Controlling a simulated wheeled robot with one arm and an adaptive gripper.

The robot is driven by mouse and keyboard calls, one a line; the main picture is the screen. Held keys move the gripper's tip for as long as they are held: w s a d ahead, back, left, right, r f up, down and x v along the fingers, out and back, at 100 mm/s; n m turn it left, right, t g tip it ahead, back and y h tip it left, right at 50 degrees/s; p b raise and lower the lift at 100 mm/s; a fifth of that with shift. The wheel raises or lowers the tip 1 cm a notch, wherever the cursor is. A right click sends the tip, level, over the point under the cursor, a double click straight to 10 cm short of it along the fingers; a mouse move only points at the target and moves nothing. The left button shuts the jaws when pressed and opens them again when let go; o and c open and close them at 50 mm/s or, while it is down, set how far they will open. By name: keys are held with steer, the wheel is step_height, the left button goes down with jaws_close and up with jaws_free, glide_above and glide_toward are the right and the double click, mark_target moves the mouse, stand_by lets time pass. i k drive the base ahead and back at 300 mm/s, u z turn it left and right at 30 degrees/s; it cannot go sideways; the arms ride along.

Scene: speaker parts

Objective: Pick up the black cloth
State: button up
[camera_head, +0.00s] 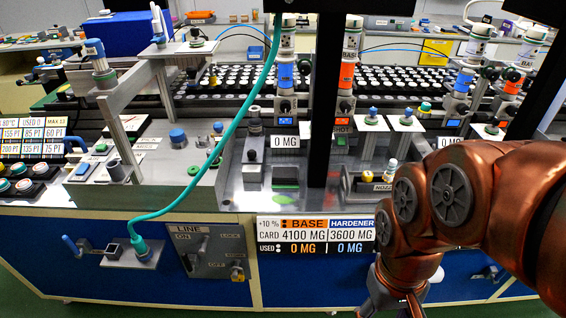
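I cannot make out a black cloth anywhere in the head view. My copper-coloured arm comes in from the right and bends down in front of the bench. Its lower end, with my gripper (396,303), is at the bottom edge, in front of the blue cabinet front. The fingertips are cut off by the picture edge, so I cannot see whether they are open, shut or holding anything.
A grey workbench (225,205) with dispensers, buttons and small caps fills the middle. A green cable (229,132) hangs to a socket on its front. A display panel (316,235) reads BASE and HARDENER. Black posts rise in the centre. A blue box (118,34) stands at the back left.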

mark_target(281, 176)
steer(key=k, duration=0.6)
steer(key=u, duration=0.6)
steer(key=i, duration=0.4)
steer(key=u, duration=0.65)
steer(key=i, duration=0.7)
steer(key=z, duration=0.15)
